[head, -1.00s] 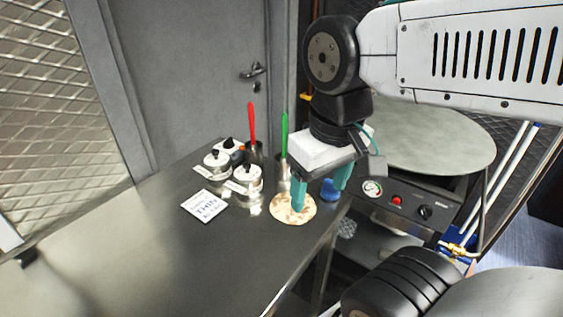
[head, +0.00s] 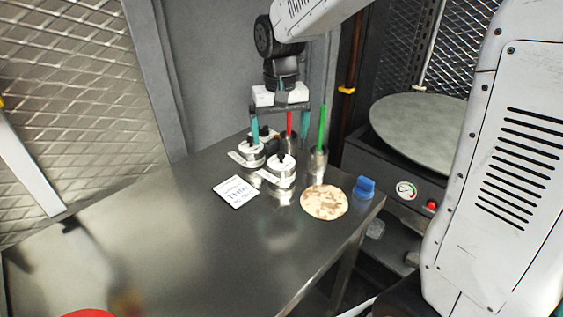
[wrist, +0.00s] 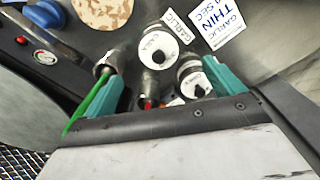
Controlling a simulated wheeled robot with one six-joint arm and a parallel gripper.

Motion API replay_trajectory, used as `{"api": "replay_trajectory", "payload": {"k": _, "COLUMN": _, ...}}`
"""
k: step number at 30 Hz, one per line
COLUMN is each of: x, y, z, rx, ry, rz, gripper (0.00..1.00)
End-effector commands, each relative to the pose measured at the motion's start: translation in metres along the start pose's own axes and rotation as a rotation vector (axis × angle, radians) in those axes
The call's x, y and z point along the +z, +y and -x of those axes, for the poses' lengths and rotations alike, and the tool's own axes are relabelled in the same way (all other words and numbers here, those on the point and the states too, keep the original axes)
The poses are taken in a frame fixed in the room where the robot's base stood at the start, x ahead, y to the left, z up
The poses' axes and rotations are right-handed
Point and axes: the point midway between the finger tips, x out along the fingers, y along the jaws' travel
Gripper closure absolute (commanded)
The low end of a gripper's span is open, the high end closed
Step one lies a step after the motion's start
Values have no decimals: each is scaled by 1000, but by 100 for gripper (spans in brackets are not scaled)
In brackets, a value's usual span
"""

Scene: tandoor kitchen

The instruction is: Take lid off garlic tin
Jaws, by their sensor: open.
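The garlic tin (head: 281,180) is a small metal pot with a white lid (head: 281,165) and dark knob, at the front of a group of tins. In the wrist view its lid (wrist: 157,43) is on, beside a tag reading GARLIC (wrist: 180,26). My gripper (head: 280,130) is open and empty, pointing down above the back of the group, beyond the garlic tin. In the wrist view the teal fingers of my gripper (wrist: 165,82) are spread wide, with the garlic tin past their tips.
A second lidded tin (head: 252,154) stands left of it, a third partly hidden behind. Cups hold a red handle (head: 289,123) and a green handle (head: 322,128). A GARLIC THIN card (head: 236,191), flatbread (head: 324,203) and blue object (head: 364,187) lie nearby. The table's left front (head: 180,250) is mostly clear.

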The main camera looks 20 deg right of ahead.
Motion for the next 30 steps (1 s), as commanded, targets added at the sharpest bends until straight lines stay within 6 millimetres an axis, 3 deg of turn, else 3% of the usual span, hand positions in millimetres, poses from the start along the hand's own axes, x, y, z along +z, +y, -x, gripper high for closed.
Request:
{"api": "replay_trajectory", "payload": {"k": 15, "x": 6, "y": 2, "z": -66, "rx": 1, "ry": -3, "rz": 0, "gripper": 7}}
{"api": "replay_trajectory", "payload": {"k": 24, "x": 6, "y": 2, "z": -70, "rx": 0, "ry": 0, "rz": 0, "gripper": 7}}
{"api": "replay_trajectory", "payload": {"k": 29, "x": 6, "y": 2, "z": -70, "rx": 0, "ry": -1, "rz": 0, "gripper": 51}}
{"api": "replay_trajectory", "payload": {"k": 30, "x": 6, "y": 2, "z": -70, "rx": 0, "ry": -1, "rz": 0, "gripper": 55}}
